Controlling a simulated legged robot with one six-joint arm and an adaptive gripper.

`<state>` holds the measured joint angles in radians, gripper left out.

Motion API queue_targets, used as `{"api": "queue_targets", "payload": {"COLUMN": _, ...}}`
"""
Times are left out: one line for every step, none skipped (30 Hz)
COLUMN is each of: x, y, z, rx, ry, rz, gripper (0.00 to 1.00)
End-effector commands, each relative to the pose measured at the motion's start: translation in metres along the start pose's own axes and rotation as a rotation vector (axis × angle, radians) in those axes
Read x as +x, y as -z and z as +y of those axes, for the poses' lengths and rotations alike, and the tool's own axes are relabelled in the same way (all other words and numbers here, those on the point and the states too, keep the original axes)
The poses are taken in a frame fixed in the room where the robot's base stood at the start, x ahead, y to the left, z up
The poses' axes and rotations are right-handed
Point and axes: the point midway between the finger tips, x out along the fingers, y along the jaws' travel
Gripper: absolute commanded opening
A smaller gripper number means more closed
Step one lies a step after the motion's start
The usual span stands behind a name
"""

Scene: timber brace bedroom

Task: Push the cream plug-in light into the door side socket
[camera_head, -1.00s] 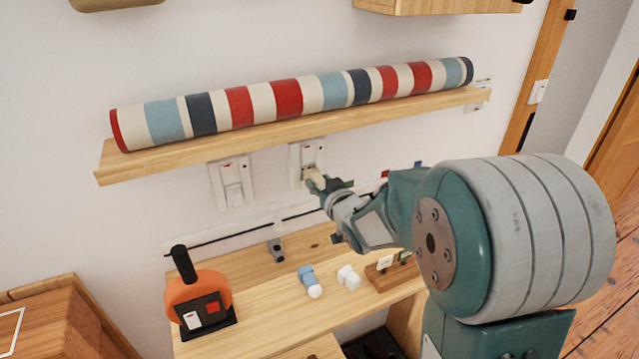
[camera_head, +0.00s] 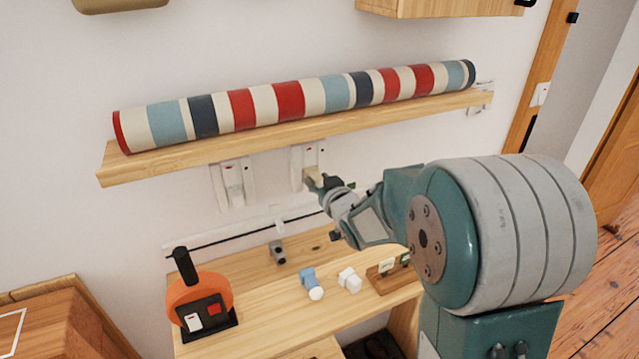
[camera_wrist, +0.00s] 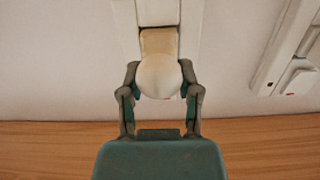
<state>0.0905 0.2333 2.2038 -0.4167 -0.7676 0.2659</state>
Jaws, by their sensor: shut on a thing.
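The cream plug-in light (camera_wrist: 160,75) has a rounded end and a squarish base. My gripper (camera_wrist: 160,78) is shut on it, one finger on each side. Its base overlaps the white door side socket (camera_wrist: 158,12) in the wrist view; I cannot tell how deep it sits. In the head view this socket (camera_head: 308,154) is the right one of the pair under the shelf. My gripper (camera_head: 322,184) is just below and right of it, hiding much of the light (camera_head: 312,174).
A wooden shelf (camera_head: 140,168) with a striped roll (camera_head: 290,99) runs close above the sockets. The left socket (camera_head: 233,180) holds a white plug. Below, the wooden desk (camera_head: 250,318) bears a blue-and-white piece (camera_head: 312,284), a white piece (camera_head: 349,280) and an orange-black device (camera_head: 203,302).

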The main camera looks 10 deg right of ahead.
Motion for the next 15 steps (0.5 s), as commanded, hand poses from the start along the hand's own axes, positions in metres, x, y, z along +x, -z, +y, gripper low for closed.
{"api": "queue_targets", "payload": {"x": 0.0012, "y": 0.0003, "z": -0.0002, "rx": 0.000, "ry": 0.000, "rz": 0.000, "gripper": 0.00}}
{"api": "queue_targets", "payload": {"x": 0.0019, "y": 0.0003, "z": -0.0002, "rx": 0.000, "ry": 0.000, "rz": 0.000, "gripper": 0.00}}
{"api": "queue_targets", "payload": {"x": 0.0027, "y": 0.0003, "z": -0.0002, "rx": 0.000, "ry": 0.000, "rz": 0.000, "gripper": 0.00}}
{"api": "queue_targets", "payload": {"x": 0.0033, "y": 0.0003, "z": -0.0002, "rx": 0.000, "ry": 0.000, "rz": 0.000, "gripper": 0.00}}
{"api": "queue_targets", "payload": {"x": 0.0039, "y": 0.0003, "z": -0.0002, "rx": 0.000, "ry": 0.000, "rz": 0.000, "gripper": 0.00}}
{"api": "queue_targets", "payload": {"x": 0.0048, "y": 0.0003, "z": -0.0003, "rx": 0.000, "ry": 0.000, "rz": 0.000, "gripper": 0.00}}
{"api": "queue_targets", "payload": {"x": 0.0054, "y": 0.0003, "z": -0.0002, "rx": 0.000, "ry": 0.000, "rz": 0.000, "gripper": 0.00}}
{"api": "queue_targets", "payload": {"x": 0.0061, "y": 0.0004, "z": -0.0003, "rx": 0.000, "ry": 0.000, "rz": 0.000, "gripper": 0.00}}
{"api": "queue_targets", "payload": {"x": 0.0069, "y": 0.0005, "z": -0.0003, "rx": 0.000, "ry": 0.001, "rz": 0.000, "gripper": 0.00}}
{"api": "queue_targets", "payload": {"x": 0.0076, "y": 0.0006, "z": -0.0003, "rx": 0.000, "ry": 0.001, "rz": 0.000, "gripper": 0.00}}
{"api": "queue_targets", "payload": {"x": 0.0082, "y": 0.0007, "z": -0.0002, "rx": 0.000, "ry": 0.000, "rz": 0.000, "gripper": 0.00}}
{"api": "queue_targets", "payload": {"x": 0.0091, "y": 0.0009, "z": -0.0003, "rx": 0.000, "ry": 0.000, "rz": 0.000, "gripper": 0.00}}
{"api": "queue_targets", "payload": {"x": 0.0097, "y": 0.0011, "z": -0.0002, "rx": 0.000, "ry": 0.000, "rz": 0.000, "gripper": 0.00}}
{"api": "queue_targets", "payload": {"x": 0.0104, "y": 0.0013, "z": -0.0003, "rx": 0.000, "ry": 0.000, "rz": 0.000, "gripper": 0.00}}
{"api": "queue_targets", "payload": {"x": 0.0105, "y": 0.0014, "z": -0.0002, "rx": 0.000, "ry": 0.000, "rz": 0.000, "gripper": 0.53}}
